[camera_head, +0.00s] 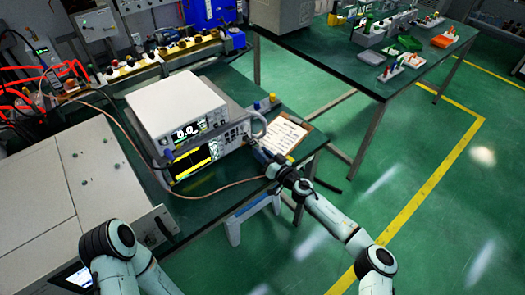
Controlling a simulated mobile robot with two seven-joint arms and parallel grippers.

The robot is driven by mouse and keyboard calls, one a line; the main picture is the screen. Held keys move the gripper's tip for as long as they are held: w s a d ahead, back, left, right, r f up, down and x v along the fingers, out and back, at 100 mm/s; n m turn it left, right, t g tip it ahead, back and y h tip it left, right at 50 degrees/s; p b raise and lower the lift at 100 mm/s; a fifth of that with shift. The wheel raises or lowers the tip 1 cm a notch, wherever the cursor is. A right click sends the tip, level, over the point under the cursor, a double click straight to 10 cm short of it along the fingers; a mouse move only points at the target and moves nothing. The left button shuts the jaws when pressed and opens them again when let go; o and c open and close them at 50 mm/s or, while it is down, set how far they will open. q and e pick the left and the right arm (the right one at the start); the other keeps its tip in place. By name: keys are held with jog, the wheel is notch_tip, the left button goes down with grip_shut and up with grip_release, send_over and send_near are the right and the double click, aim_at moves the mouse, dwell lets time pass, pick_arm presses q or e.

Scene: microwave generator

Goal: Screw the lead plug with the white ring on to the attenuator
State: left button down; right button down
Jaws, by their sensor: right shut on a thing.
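My right gripper (262,152) is at the front right corner of the green bench, just right of the stacked instruments. It is shut on the end of a thin copper-coloured lead (222,187); the plug and its white ring are too small and covered to make out. The lead runs left in front of the instruments and up towards the back left bench. I cannot pick out the attenuator for sure. My left arm shows at the bottom left, but its gripper is out of view.
A white instrument (178,105) stands on another with a yellow display (196,160). A clipboard (283,136) lies to their right. A large beige cabinet (85,170) stands at left. A second green table (365,60) with trays is at the back. The floor at right is clear.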

jog(key=shift+m, duration=0.3)
jog(key=c, duration=0.9)
grip_release()
jog(key=v, duration=1.3)
jog(key=shift+s+d, duration=0.15)
jog(key=shift+s, duration=0.05)
